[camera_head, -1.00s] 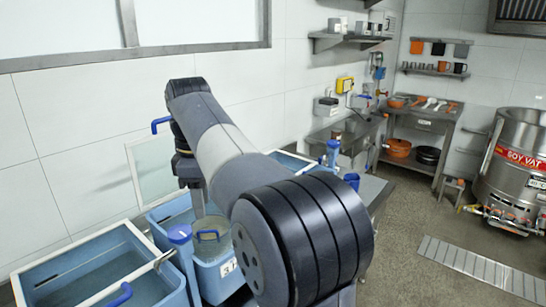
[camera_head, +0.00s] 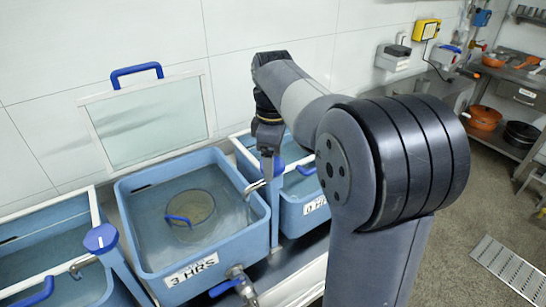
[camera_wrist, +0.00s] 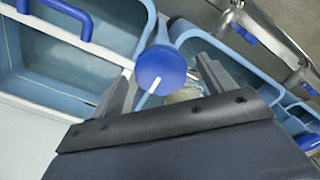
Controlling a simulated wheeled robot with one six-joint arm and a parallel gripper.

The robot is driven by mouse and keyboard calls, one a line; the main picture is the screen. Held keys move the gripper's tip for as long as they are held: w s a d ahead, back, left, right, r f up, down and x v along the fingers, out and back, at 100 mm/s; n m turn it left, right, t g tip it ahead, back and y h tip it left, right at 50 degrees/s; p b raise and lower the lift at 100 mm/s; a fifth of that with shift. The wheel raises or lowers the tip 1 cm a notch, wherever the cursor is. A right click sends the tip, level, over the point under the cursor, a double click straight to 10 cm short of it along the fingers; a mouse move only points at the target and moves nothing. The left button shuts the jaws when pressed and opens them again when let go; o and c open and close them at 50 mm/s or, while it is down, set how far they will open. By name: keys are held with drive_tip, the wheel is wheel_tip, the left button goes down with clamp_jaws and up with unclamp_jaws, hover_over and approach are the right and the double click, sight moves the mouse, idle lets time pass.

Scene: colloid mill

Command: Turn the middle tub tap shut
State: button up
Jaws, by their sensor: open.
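The middle tub (camera_head: 150,270) is blue, holds water and carries a "3 HRS" label. A blue round tap knob (camera_head: 280,165) stands on a post at its right side, with a metal spout (camera_head: 255,187) toward that tub. My gripper (camera_head: 267,168) points down at this knob and partly hides it. In the wrist view the knob (camera_wrist: 161,68) has a white line on its top and shows between the open fingers of my gripper (camera_wrist: 165,75). I cannot tell whether a finger touches it. Nothing is held.
A similar blue knob (camera_head: 100,238) stands on a post left of the middle tub. A glass panel (camera_head: 145,120) with a blue handle stands behind. A right tub (camera_head: 300,220) adjoins the post.

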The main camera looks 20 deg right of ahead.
drive_tip(key=shift+a, duration=0.1)
drive_tip(key=c, duration=1)
